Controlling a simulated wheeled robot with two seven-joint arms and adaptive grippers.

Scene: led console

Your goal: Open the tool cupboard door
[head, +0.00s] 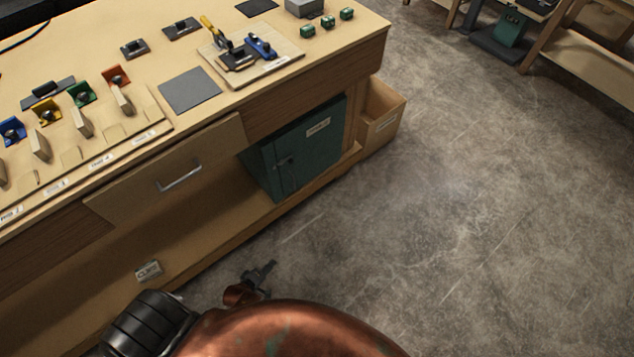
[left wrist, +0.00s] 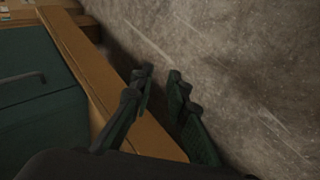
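The dark green tool cupboard (head: 315,150) stands on the low shelf under the workbench, with a white label near its top. Its door looks shut, with a dark handle (head: 285,160) on the front. In the left wrist view, a green panel (left wrist: 35,105) with a bar handle (left wrist: 22,79) is at the left. My left gripper (head: 263,272) is in front of the shelf, apart from the cupboard. In the left wrist view its fingertips (left wrist: 160,76) stand apart with nothing between them. My right gripper is not in view.
The workbench (head: 350,42) has a drawer with a metal handle (head: 180,177) left of the cupboard. An open wooden box (head: 380,118) stands right of it. A small labelled block (head: 149,271) is on the low shelf.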

